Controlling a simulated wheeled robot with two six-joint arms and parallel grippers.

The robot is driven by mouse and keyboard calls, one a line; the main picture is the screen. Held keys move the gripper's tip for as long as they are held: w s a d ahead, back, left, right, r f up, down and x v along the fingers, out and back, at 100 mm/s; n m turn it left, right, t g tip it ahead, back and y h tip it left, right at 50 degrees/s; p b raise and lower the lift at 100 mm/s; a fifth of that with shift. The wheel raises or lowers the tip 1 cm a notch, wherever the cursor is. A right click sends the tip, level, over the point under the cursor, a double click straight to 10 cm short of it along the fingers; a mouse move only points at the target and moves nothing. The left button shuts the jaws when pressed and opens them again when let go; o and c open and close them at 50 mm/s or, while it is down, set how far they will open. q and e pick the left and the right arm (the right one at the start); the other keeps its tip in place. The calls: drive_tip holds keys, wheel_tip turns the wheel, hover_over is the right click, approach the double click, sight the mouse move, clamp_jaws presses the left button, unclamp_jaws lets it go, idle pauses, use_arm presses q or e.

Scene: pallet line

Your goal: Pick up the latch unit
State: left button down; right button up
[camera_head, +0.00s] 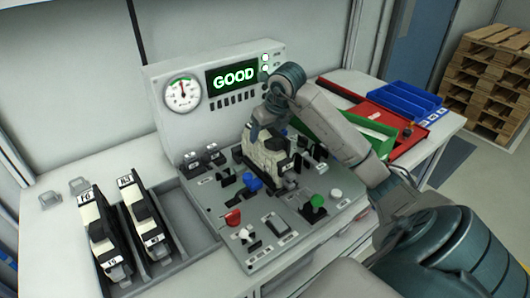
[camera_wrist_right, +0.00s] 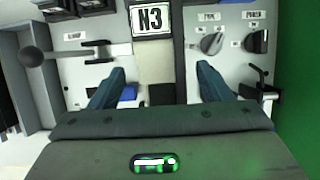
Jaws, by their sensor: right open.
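A white and black latch unit (camera_head: 268,157) sits in the panel of the test station. In the wrist view its label reads N3 (camera_wrist_right: 153,18). My right gripper (camera_head: 262,132) is over the unit in the head view. In the right wrist view the open fingers (camera_wrist_right: 161,85) stand on either side of the unit, with gaps between them and it. The gripper and arm hide part of the unit in the head view. Two similar black and white units (camera_head: 98,235) (camera_head: 143,224) stand in a grey tray at the left. My left gripper is not in view.
The station's display (camera_head: 235,77) reads GOOD, beside a round gauge (camera_head: 182,93). Green (camera_head: 380,146), red (camera_head: 410,140) and blue (camera_head: 412,100) bins stand to the right. Wooden pallets (camera_head: 492,75) are stacked behind.

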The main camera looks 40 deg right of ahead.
drive_tip(key=shift+x, duration=1.05)
drive_tip(key=shift+w+f, duration=0.1)
drive_tip(key=shift+f, duration=0.25)
drive_tip(key=c, duration=0.6)
clamp_jaws()
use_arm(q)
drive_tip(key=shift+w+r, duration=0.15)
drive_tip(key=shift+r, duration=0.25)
use_arm(e)
drive_tip(key=shift+r, duration=0.1)
